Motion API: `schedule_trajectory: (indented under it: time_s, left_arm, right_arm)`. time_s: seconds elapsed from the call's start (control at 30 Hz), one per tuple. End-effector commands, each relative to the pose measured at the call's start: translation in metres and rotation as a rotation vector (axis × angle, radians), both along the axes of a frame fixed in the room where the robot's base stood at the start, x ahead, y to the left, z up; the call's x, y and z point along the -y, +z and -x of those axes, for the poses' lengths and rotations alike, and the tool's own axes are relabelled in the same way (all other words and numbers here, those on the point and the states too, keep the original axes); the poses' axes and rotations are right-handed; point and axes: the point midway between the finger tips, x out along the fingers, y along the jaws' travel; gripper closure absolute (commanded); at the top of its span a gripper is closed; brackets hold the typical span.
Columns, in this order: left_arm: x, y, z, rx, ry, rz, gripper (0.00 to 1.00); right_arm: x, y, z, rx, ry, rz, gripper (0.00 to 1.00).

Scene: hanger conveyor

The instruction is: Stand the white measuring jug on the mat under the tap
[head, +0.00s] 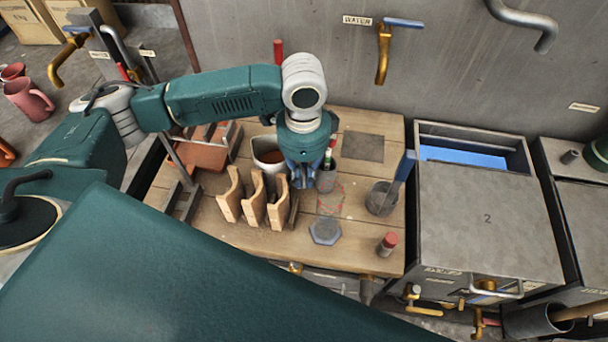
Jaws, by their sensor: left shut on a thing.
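The white measuring jug (268,157) looks to be the pale-rimmed vessel with a reddish-brown inside, left of my left gripper on the wooden table. My left gripper (302,182) points down, its fingers closed beside the jug's right side. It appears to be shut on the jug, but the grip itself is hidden. I cannot tell whether the jug touches the table. A dark grey square mat (363,147) lies bare at the back of the table, below and in front of the brass tap (383,55) with a blue lever. My right gripper is not in view.
A wooden rack (253,201) stands left of the gripper. A grey cup (326,181) with bottles and a clear vessel with red marks (330,201) are close right. A hexagonal pad (325,231), a grey pot (380,199) and a red-capped jar (387,244) lie further round.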

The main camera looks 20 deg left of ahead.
Motion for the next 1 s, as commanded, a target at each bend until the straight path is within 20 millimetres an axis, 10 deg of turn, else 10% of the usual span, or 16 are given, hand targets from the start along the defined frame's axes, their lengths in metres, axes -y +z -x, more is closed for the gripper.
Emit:
schedule_trajectory:
  time_s: [0.47, 0.57, 1.0]
  left_arm:
    - [0.0003, -0.0094, -0.0007, 0.003, 0.0, 0.001, 1.0]
    - [0.0003, -0.0104, -0.0002, 0.001, -0.001, 0.001, 0.69]
    - [0.0002, -0.0042, -0.0003, 0.002, -0.001, 0.0, 0.69]
  right_arm:
    - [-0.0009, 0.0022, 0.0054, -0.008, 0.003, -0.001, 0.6]
    - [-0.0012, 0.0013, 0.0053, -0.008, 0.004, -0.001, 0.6]
    - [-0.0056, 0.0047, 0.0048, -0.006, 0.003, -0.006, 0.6]
